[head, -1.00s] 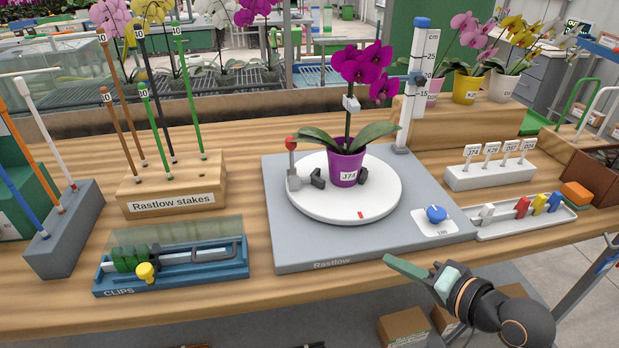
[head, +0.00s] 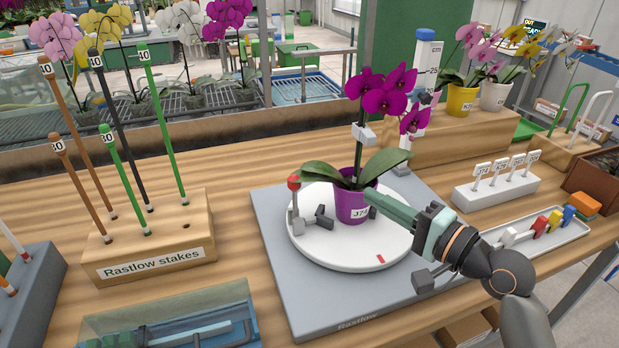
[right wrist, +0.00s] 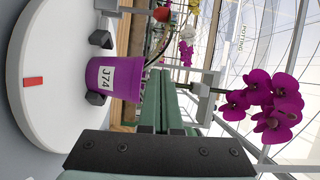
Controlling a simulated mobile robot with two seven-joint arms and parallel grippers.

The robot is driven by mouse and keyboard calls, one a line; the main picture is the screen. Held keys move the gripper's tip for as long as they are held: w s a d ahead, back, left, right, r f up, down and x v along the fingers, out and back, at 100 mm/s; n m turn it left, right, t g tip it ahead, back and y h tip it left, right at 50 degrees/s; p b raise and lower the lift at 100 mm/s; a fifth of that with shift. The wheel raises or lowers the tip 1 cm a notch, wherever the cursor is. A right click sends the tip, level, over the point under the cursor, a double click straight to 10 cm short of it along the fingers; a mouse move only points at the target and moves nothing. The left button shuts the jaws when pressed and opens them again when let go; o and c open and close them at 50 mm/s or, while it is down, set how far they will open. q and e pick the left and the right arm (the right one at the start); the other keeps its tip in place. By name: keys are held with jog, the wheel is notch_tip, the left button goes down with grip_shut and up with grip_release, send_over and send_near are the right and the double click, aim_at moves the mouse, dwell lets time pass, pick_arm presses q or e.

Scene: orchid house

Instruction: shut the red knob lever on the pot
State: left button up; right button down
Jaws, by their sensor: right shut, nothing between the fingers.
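The purple pot (head: 352,206), labelled J74, holds a magenta orchid (head: 385,95) and stands on the white turntable (head: 380,258). The lever with the red knob (head: 293,183) stands upright at the left of the turntable, left of the pot. Dark clamp pads (head: 322,218) sit close to the pot's base. My right gripper (head: 372,198) is shut and empty, its green fingertips overlapping the pot's right edge in the head view. My left gripper is out of view.
The grey base plate (head: 275,265) carries the turntable, with a tall measuring post (head: 425,70) behind. The stake block (head: 150,240) is at left, the clip box (head: 170,320) front left. A tray of coloured clips (head: 575,232) and a label rack (head: 495,190) are right.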

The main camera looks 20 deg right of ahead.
aim_at(295, 198)
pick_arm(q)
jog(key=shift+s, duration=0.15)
pick_arm(e)
jog(key=x, duration=1)
jog(key=shift+w+a, duration=0.1)
pick_arm(q)
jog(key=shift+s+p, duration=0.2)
jog(key=shift+p, duration=0.1)
pick_arm(e)
jog(key=a, duration=0.1)
jog(key=s+a, duration=0.1)
jog(key=a, duration=0.1)
jog(key=shift+s+a+f, duration=0.1)
jog(key=shift+a+f, duration=0.05)
jog(key=shift+a, duration=0.2)
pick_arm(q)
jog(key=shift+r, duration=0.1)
